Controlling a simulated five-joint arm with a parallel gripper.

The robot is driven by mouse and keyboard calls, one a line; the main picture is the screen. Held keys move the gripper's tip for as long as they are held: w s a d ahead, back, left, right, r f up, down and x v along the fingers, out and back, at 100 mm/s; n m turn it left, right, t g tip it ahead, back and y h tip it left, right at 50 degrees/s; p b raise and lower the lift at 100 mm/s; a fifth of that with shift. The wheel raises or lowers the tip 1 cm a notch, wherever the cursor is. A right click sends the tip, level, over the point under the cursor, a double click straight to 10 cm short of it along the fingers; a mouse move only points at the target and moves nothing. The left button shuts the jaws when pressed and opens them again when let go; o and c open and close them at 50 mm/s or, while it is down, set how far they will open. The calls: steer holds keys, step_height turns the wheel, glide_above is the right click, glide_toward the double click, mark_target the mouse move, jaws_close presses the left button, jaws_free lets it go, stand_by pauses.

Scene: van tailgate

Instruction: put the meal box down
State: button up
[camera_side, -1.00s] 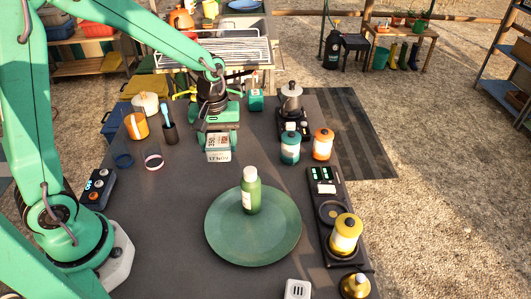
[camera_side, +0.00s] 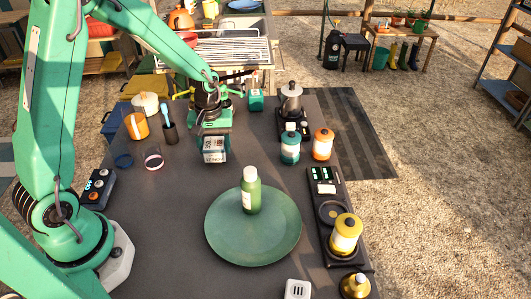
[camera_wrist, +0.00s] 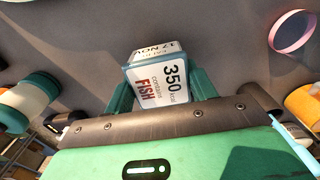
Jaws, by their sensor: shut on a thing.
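The meal box (camera_side: 214,151) is a small teal-edged box with white labels. In the wrist view the meal box (camera_wrist: 160,76) shows "350 kcal", "contains FISH" and a date. My gripper (camera_side: 213,136) is shut on it, with a green finger on each side in the wrist view (camera_wrist: 160,92). The box is over the dark tabletop (camera_side: 180,205), behind the green plate (camera_side: 230,248) in the side view. I cannot tell whether its underside touches the table.
A green bottle (camera_side: 251,190) stands on the plate. A dark cup with a blue brush (camera_side: 168,131) and a ring (camera_side: 153,158) are left of the box. Teal (camera_side: 290,148) and orange (camera_side: 323,145) canisters stand to the right. Bare tabletop lies left of the plate.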

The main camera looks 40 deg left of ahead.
mark_target(214, 143)
steer(key=shift+f, duration=0.85)
steer(key=shift+f, duration=0.1)
steer(key=o, duration=1.1)
step_height(214, 143, up, 12)
steer(key=shift+r, duration=0.1)
